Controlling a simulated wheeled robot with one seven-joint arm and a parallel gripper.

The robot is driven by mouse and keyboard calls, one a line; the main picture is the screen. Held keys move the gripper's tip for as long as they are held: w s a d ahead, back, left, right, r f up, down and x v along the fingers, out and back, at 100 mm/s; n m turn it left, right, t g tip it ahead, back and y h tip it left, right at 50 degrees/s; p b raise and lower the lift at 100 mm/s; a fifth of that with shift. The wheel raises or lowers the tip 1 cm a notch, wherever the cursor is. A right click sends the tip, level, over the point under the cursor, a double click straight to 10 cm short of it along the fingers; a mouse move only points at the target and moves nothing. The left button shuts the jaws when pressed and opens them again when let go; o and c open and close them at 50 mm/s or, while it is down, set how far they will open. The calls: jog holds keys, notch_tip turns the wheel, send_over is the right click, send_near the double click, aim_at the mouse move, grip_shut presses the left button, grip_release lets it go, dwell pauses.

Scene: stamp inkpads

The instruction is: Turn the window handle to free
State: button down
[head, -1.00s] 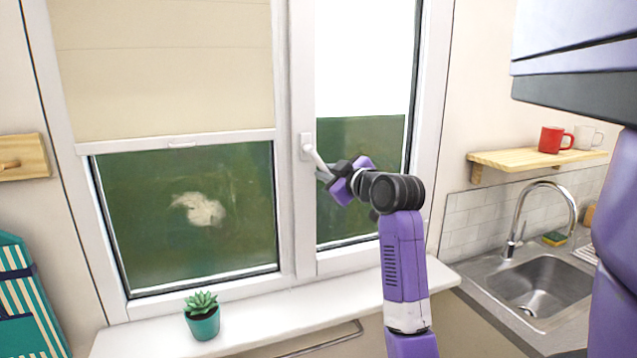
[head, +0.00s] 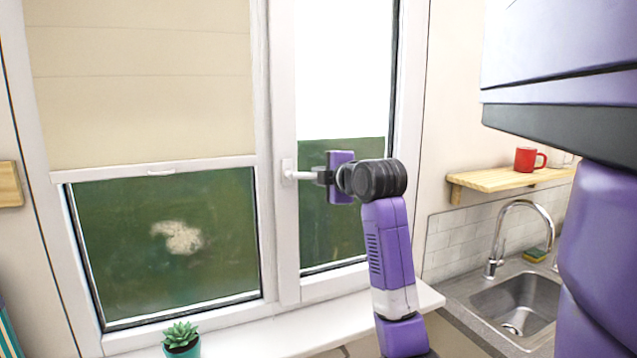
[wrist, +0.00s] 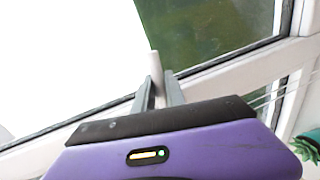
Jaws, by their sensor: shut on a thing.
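The white window handle (head: 300,175) is on the frame of the right window sash in the head view. Its lever points to the right, about level, from its base plate. My gripper (head: 323,177) is shut on the free end of the lever. In the wrist view the pale handle (wrist: 155,68) stands between the two grey fingers of my gripper (wrist: 159,92).
A potted succulent (head: 182,340) stands on the white sill (head: 290,335) below the window. A blind (head: 140,80) covers the upper left pane. To the right are a wooden shelf (head: 500,181) with a red mug (head: 529,159) and a sink (head: 520,303).

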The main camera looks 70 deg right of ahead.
jog(key=shift+r+n, duration=0.45)
jog(key=shift+n, duration=0.05)
jog(key=c, duration=1.4)
grip_release()
jog(key=b+v, duration=0.1)
jog(key=v, duration=0.7)
jog(key=shift+w+b, duration=0.15)
jog(key=shift+b, duration=0.2)
